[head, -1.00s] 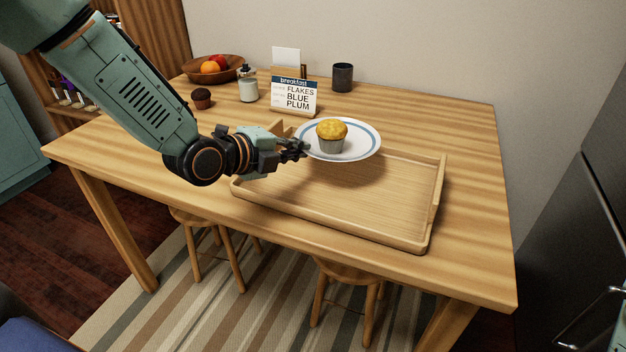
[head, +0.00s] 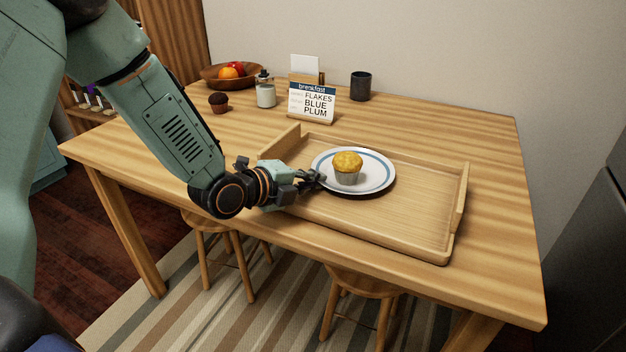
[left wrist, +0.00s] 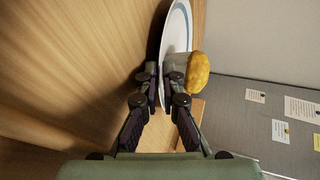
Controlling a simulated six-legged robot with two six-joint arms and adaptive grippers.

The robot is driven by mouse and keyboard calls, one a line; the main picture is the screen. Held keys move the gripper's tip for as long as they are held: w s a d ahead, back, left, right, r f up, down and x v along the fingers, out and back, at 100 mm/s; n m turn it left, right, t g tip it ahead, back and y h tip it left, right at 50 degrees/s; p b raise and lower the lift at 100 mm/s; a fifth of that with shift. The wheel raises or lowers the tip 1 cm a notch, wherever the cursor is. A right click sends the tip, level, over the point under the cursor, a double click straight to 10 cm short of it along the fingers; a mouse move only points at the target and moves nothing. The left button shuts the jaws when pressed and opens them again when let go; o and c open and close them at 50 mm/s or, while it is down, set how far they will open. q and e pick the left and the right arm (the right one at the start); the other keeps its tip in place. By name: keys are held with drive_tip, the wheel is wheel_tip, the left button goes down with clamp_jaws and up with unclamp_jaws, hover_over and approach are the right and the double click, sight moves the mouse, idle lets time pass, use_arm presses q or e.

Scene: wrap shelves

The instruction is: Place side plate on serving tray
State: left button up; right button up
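The white side plate (head: 381,179) with a blue ring carries a yellow muffin (head: 348,166). It sits over the left-back part of the wooden serving tray (head: 410,220), low and about level; I cannot tell whether it touches the tray floor. My left gripper (head: 318,178) is shut on the plate's left rim. In the left wrist view the plate (left wrist: 177,28) is edge-on between the fingertips (left wrist: 163,80), with the muffin (left wrist: 197,72) beside the right finger. My right gripper is not in view.
A menu stand (head: 311,103), a milk jar (head: 266,92), a dark cup (head: 361,86), a chocolate muffin (head: 218,102) and a fruit bowl (head: 215,77) stand behind the tray. The tray's right and front parts are empty.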

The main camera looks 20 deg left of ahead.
use_arm(q)
drive_tip(key=shift+o, duration=0.9)
drive_tip(key=shift+w+a, duration=0.1)
drive_tip(key=shift+r, duration=0.25)
drive_tip(key=p+v, duration=0.3)
drive_tip(key=v, duration=0.3)
drive_tip(key=shift+r+p, duration=0.1)
drive_tip(key=shift+p, duration=0.25)
drive_tip(key=p+v, duration=0.2)
drive_tip(key=v, duration=0.1)
drive_tip(key=shift+p, duration=0.35)
drive_tip(key=shift+p+v, duration=0.95)
drive_tip(key=shift+p, duration=0.2)
drive_tip(key=shift+s+a+r+p, duration=0.1)
drive_tip(key=shift+s+a+p, duration=0.05)
drive_tip(key=shift+s+p, duration=0.4)
